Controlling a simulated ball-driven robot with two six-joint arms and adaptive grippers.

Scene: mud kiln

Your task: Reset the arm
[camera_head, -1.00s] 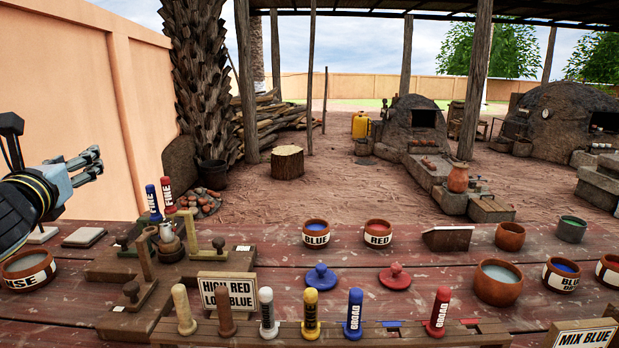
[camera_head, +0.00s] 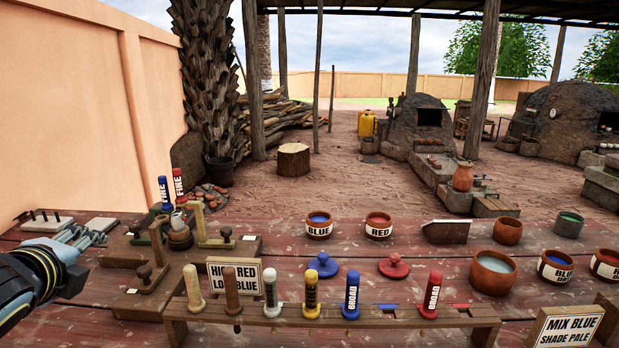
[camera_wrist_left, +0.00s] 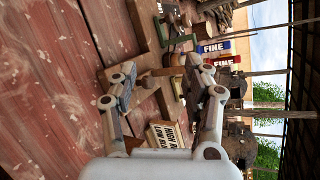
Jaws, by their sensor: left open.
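My left gripper (camera_head: 84,238) is at the left of the head view, low over the left end of the red plank table (camera_head: 95,310). In the left wrist view my left gripper (camera_wrist_left: 165,88) shows its two fingers spread apart with nothing between them. Beyond the fingers stand a wooden jig and two tools marked FINE, one blue (camera_head: 165,194) and one red (camera_head: 179,185). My right gripper is in neither view.
A wooden rack (camera_head: 255,318) with several upright handled tools runs along the front. Bowls marked BLUE (camera_head: 318,228) and RED (camera_head: 378,229) stand behind it. A sign reading HIGH RED LOW BLUE (camera_head: 234,277) stands near the jig. Pale tiles (camera_head: 47,222) lie at the left.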

